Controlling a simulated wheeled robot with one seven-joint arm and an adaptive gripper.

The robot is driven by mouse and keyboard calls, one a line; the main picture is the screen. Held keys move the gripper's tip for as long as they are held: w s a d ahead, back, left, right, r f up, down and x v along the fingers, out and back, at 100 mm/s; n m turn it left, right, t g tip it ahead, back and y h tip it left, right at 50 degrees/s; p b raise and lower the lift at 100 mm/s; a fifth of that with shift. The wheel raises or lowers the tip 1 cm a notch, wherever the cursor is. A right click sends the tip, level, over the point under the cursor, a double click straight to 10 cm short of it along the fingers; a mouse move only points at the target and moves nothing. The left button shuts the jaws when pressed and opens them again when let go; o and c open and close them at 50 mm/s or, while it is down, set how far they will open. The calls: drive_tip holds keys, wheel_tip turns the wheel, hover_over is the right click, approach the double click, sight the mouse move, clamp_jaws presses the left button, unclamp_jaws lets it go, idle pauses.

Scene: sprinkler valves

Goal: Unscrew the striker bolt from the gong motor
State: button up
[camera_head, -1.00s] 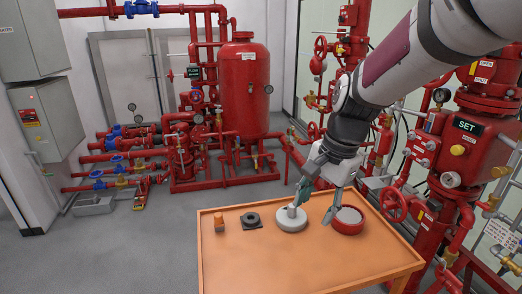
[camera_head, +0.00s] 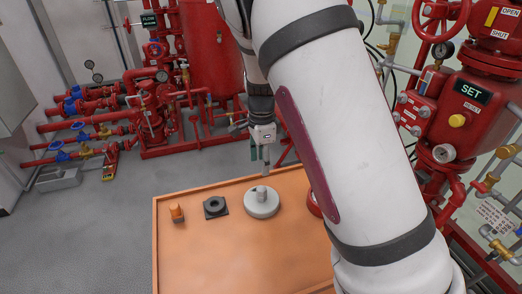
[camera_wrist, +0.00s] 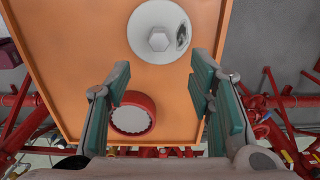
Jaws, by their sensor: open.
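The gong motor (camera_head: 262,205) is a pale round disc on the orange table. The striker bolt (camera_head: 261,191) stands upright at its middle. In the wrist view the bolt's hexagonal head (camera_wrist: 159,40) shows on the disc (camera_wrist: 145,23), near the top of the picture. My gripper (camera_head: 259,160) is above the bolt in the head view, apart from it. In the wrist view my gripper (camera_wrist: 160,66) has its two green-padded fingers spread wide with nothing between them. The bolt head appears just beyond the fingertips, about midway between them.
A red-rimmed round part (camera_wrist: 118,121) lies on the table near the gong motor, mostly hidden by my arm in the head view. A dark ring on a square base (camera_head: 215,207) and a small orange piece (camera_head: 177,213) sit left. The front tabletop (camera_head: 235,258) is clear.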

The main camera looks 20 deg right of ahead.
sight(262, 188)
wheel_tip(262, 188, down, 11)
drive_tip(key=shift+r, duration=0.2)
idle(0.3)
